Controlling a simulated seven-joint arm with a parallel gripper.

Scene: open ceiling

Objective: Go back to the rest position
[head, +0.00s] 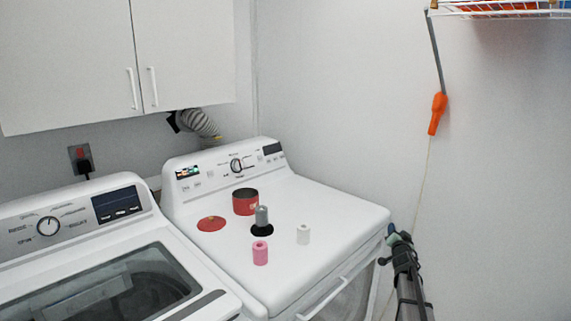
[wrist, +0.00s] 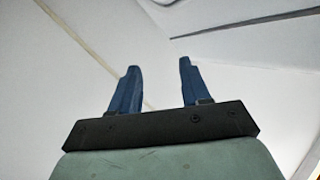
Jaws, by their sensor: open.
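In the wrist view my gripper (wrist: 159,67) shows two blue fingers, spread apart with nothing between them. Beyond the fingers are only pale plain surfaces, a thin tan line and a dark edge. In the head view my dark arm stands at the lower right, beside the front right corner of the white dryer (head: 345,225). A small teal and blue part shows at its top end. The fingers are too small there to tell apart.
On the dryer stand a red container (head: 245,201), a flat red disc (head: 211,224), a grey cylinder (head: 262,215) on a black round base, a pink roll (head: 260,253) and a white roll (head: 304,234). A washer (head: 90,260) is left. An orange handle (head: 437,113) hangs above right.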

